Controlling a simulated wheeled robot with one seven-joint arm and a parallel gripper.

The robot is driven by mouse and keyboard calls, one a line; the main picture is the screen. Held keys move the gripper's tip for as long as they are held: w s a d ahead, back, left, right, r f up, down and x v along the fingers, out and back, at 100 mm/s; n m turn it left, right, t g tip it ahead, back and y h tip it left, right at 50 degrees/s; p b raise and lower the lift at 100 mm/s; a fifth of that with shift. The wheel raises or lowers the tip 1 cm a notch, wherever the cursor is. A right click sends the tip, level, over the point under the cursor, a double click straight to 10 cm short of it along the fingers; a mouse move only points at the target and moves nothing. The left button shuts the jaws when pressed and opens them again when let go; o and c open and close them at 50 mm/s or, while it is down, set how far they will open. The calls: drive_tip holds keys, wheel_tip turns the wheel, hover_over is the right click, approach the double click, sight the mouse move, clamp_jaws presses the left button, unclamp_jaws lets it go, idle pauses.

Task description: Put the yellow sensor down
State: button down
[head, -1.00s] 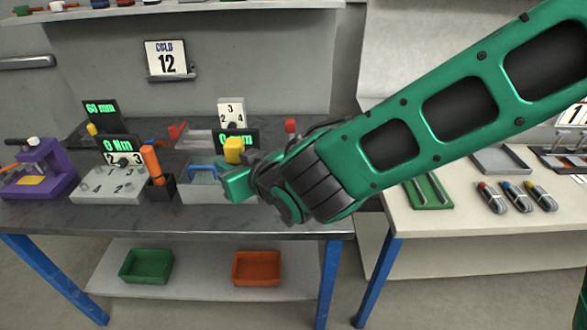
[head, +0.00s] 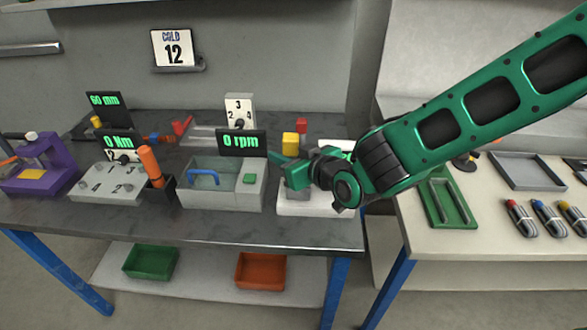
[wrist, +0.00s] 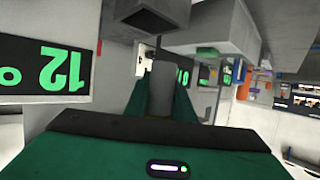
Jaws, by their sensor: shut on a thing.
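The yellow sensor (head: 291,142) shows as a yellow block just above my gripper's fingers in the head view. My gripper (head: 288,172) is green, points left, and is shut on it. A grey piece (head: 297,184) also shows below the fingers in the head view, over a white base (head: 312,207) on the dark bench. I cannot tell whether it touches the base. My wrist hides part of this base.
A grey bin unit (head: 222,197) with a blue handle and a "0 rpm" display (head: 241,143) stands close left. A black display with green digits (wrist: 45,70) is near in the wrist view. A red-topped piece (head: 301,127) stands behind. Bare bench (head: 200,233) lies in front.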

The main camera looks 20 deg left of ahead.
sight(292, 157)
drive_tip(key=shift+w+d+f, duration=0.8)
drive_tip(key=shift+w+d, duration=0.05)
drive_tip(key=shift+w, duration=0.1)
drive_tip(key=shift+f, duration=2)
drive_tip(key=shift+f, duration=0.2)
drive_tip(key=shift+s+f, duration=0.1)
